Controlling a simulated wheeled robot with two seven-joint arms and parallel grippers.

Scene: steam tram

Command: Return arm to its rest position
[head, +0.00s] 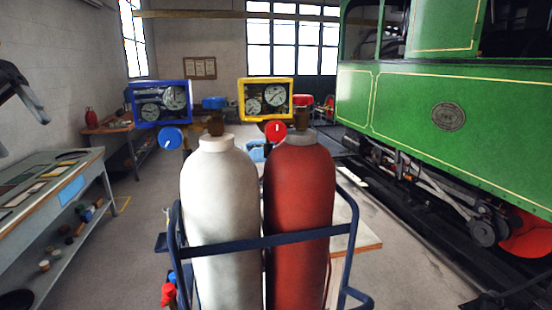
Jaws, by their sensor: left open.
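My left gripper (23,125) shows at the left edge of the head view, dark and grey, raised in front of the pale wall. Its fingers point down and are spread apart, with nothing between them. It hangs above and apart from the workbench at the left. Most of my left arm is cut off by the picture edge. My right arm and gripper do not show.
A white gas cylinder (218,220) and a red one (299,210) stand close ahead in a blue trolley frame (262,241), with blue and yellow gauge boxes above. A workbench (90,167) is at left. A green tram (450,120) fills the right. Some floor is clear between bench and trolley.

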